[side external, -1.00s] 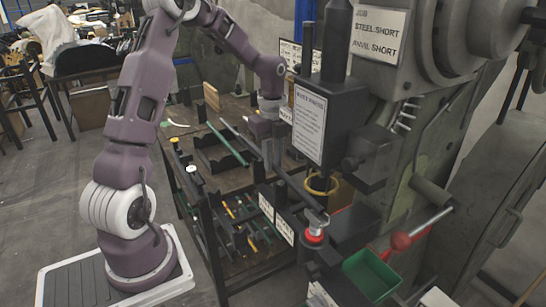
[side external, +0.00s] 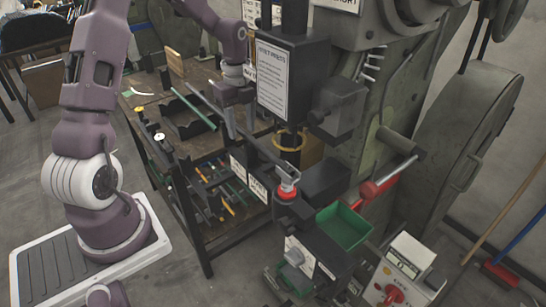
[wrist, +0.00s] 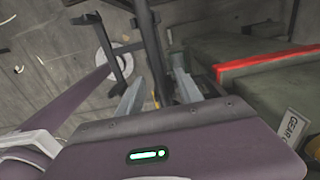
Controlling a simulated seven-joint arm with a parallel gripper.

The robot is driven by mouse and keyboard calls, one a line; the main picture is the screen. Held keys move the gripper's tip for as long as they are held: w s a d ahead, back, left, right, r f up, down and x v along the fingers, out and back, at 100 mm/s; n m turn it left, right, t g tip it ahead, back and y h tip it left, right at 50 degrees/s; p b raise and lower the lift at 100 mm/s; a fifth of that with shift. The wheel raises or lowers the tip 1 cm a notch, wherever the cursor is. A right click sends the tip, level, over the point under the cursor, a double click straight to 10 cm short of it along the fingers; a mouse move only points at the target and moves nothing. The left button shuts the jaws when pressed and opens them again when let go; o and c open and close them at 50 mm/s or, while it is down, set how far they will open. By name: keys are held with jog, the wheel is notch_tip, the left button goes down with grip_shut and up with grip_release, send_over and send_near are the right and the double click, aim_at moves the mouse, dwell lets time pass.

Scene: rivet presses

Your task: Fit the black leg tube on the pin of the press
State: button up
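A long dark bar, which looks like the black leg tube (side external: 266,152), slants from below my gripper toward the press. Its near end is at the silver-topped pin (side external: 288,174) above a red collar; I cannot tell whether it is around the pin or only over it. My gripper (side external: 230,132) is at the bar's far end, fingers pointing down. In the wrist view my gripper (wrist: 160,82) has its two pale fingers apart, with a dark upright shape seen between them. No contact with the tube is clear there.
A green bin (side external: 343,226) sits right of the pin. A bench with a black tray (side external: 190,125) and a grey bar stands left.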

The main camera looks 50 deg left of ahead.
jog(key=shift+r, duration=0.1)
notch_tip(320, 180, up, 7)
dwell(0.5)
jog(key=shift+s, duration=0.1)
jog(key=s+d+f+g+y, duration=0.1)
jog(key=s+d+f+y, duration=0.15)
jog(key=s, duration=0.75)
jog(key=s+d+r+n+t+h, duration=0.1)
jog(key=s+d+r+n+t, duration=0.2)
jog(key=s+d+r+n, duration=0.2)
jog(key=s+d+r+n+t+h, duration=0.1)
jog(key=s+d+r+n+t, duration=0.2)
jog(key=s+d+r+n, duration=0.3)
jog(key=d+r+n, duration=0.1)
jog(key=d+n, duration=0.4)
jog(key=n, duration=0.2)
jog(key=shift+t, duration=0.3)
